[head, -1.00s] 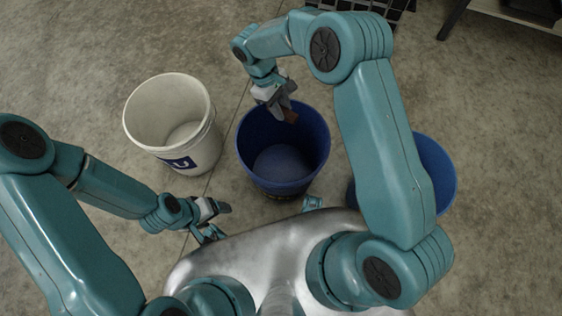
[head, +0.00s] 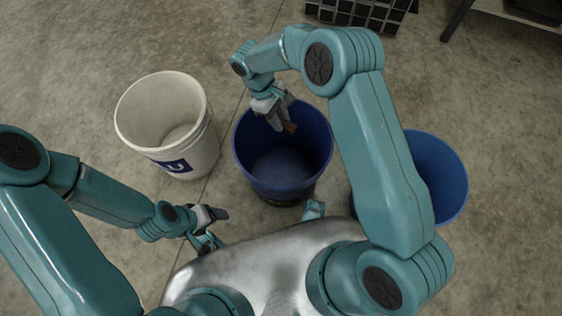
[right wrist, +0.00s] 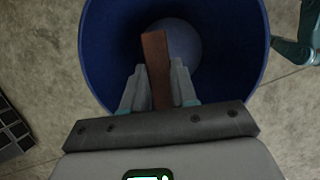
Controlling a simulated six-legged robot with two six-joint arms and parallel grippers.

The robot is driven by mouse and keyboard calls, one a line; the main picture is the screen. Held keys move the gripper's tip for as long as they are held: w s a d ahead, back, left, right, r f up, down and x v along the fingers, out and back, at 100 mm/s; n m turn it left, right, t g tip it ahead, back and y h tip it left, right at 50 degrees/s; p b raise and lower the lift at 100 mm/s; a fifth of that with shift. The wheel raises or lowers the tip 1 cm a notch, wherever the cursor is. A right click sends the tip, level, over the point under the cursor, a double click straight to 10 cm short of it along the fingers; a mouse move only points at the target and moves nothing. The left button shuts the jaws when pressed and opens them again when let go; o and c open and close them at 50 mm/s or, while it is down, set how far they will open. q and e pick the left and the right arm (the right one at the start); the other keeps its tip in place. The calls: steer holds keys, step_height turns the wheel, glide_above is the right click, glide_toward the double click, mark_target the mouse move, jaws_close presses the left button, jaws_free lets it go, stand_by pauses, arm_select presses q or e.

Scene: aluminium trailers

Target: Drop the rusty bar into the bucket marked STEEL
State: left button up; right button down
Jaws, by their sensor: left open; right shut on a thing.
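The rusty bar (right wrist: 156,62) is reddish brown and sits between the fingers of my right gripper (right wrist: 159,85), which is shut on it. In the head view the bar (head: 290,127) shows as a short brown end under the right gripper (head: 277,118). The bar is over the mouth of the middle blue bucket (head: 279,188); that bucket also fills much of the right wrist view (right wrist: 105,50). No STEEL marking can be read in these frames. My left gripper (head: 214,228) is open and empty, low in front of the buckets.
A white bucket (head: 190,135) with a partly visible blue label stands left of the middle bucket. Another blue bucket (head: 448,178) stands at the right, partly hidden by my right arm. A black crate (head: 352,14) is at the back. Concrete floor lies clear between them.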

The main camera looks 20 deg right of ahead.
steer(key=c, duration=0.8)
jaws_free()
steer(key=shift+r, duration=0.1)
steer(key=p+v, duration=0.5)
steer(key=v, duration=1.1)
steer(key=shift+s, duration=0.1)
